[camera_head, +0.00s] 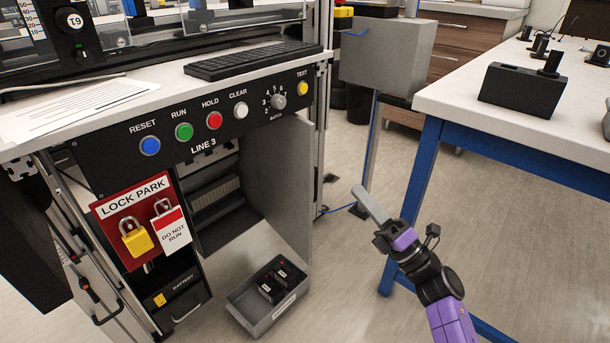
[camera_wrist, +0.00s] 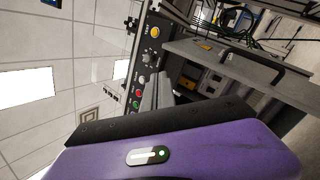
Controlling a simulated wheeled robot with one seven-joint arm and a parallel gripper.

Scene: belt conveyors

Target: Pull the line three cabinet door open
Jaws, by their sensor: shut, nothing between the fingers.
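The line three cabinet is under the LINE 3 console (camera_head: 205,148) in the head view. Its grey door (camera_head: 290,185) stands swung out at the right of the cabinet, and the dark interior (camera_head: 215,195) shows beside it. In the wrist view a grey panel with a black handle (camera_wrist: 265,68) looks like this door. My gripper (camera_head: 360,192) is shut and empty, in the air to the right of the door and apart from it. Its grey fingers (camera_wrist: 157,92) lie together in the wrist view, in front of the console buttons.
A grey bin (camera_head: 262,318) with black items sits on the floor before the cabinet. A red lock board (camera_head: 112,212) with padlocks is left of the opening. A blue-legged bench (camera_head: 480,135) stands right of my arm. A grey box on a post (camera_head: 385,60) stands behind.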

